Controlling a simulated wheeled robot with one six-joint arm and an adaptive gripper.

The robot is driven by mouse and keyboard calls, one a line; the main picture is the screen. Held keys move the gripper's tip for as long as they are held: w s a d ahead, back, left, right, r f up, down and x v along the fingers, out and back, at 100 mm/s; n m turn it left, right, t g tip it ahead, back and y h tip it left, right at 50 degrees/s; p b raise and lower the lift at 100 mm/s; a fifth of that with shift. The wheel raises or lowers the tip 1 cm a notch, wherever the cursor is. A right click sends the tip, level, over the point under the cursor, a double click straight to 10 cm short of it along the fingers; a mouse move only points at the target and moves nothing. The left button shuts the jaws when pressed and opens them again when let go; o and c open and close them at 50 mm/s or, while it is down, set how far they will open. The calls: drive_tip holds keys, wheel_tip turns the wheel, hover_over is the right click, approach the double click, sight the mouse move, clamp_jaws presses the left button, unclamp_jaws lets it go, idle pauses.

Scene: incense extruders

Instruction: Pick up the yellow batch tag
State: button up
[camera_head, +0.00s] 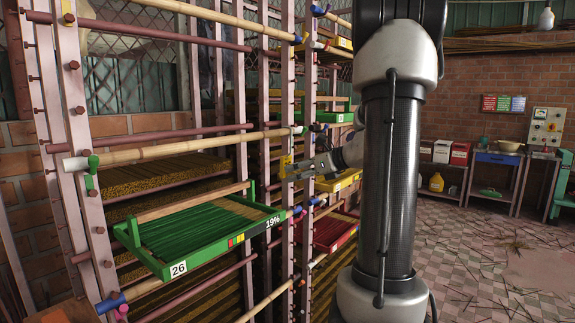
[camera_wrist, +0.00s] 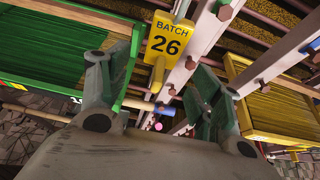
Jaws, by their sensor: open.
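The yellow batch tag (camera_wrist: 168,36) reads "BATCH 26" and hangs by a pink-grey rack post in the wrist view. I cannot tell whether a finger touches the tag. In the head view my gripper (camera_head: 300,168) is close to the tag from the right.
A green tray (camera_head: 160,268) marked 26 and 19%, with green sticks, rests on the rack left of the tag. A yellow tray (camera_wrist: 240,115) is to the right in the wrist view. Bamboo poles (camera_head: 175,149) and pegs surround the post. Open tiled floor (camera_head: 490,250) lies at right.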

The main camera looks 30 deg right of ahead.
sight(288, 162)
drive_tip(key=x, duration=0.3)
drive_tip(key=shift+s, duration=0.1)
drive_tip(key=c, duration=1)
drive_tip(key=shift+r, duration=0.1)
drive_tip(key=shift+c, duration=0.2)
drive_tip(key=shift+r, duration=0.65)
wheel_tip(288, 162, up, 2)
drive_tip(key=shift+r, duration=0.2)
drive_tip(key=s+d+r, duration=0.1)
drive_tip(key=s+d, duration=0.3)
drive_tip(key=s, duration=0.8)
drive_tip(key=s+d+r, duration=0.1)
drive_tip(key=s+d, duration=0.3)
drive_tip(key=s, duration=0.9)
drive_tip(key=shift+s+d, duration=0.25)
drive_tip(key=shift+s, duration=0.05)
drive_tip(key=shift+r, duration=0.1)
